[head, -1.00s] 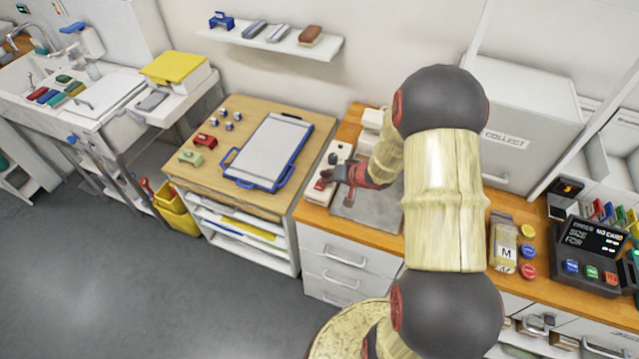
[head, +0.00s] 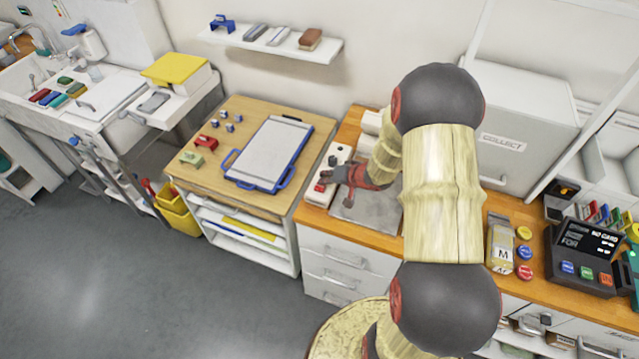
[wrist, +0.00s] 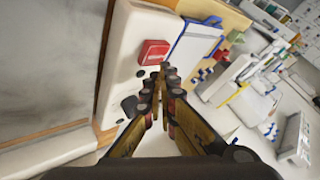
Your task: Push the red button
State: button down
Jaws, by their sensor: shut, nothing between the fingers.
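A white control box (head: 338,153) stands on the wooden counter at the left of the metal plate. A red square button (head: 320,187) sits at its near end. The red button also shows in the wrist view (wrist: 153,52), with small lettering on one edge, on the white box (wrist: 128,60). My gripper (head: 328,174) is over the box, with its fingers just beyond the button toward the wall. In the wrist view my gripper (wrist: 166,70) is shut and empty, its tips close beside the button; whether they touch it I cannot tell. Dark knobs sit farther along the box.
A metal plate (head: 368,208) lies right of the box. A round red button-like disc (head: 524,271) and a terminal with coloured keys (head: 585,258) are on the counter at right.

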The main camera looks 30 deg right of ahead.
jog(key=shift+r, duration=0.1)
notch_tip(320, 180, up, 6)
jog(key=p, duration=0.7)
jog(key=shift+p, duration=0.35)
dwell(0.4)
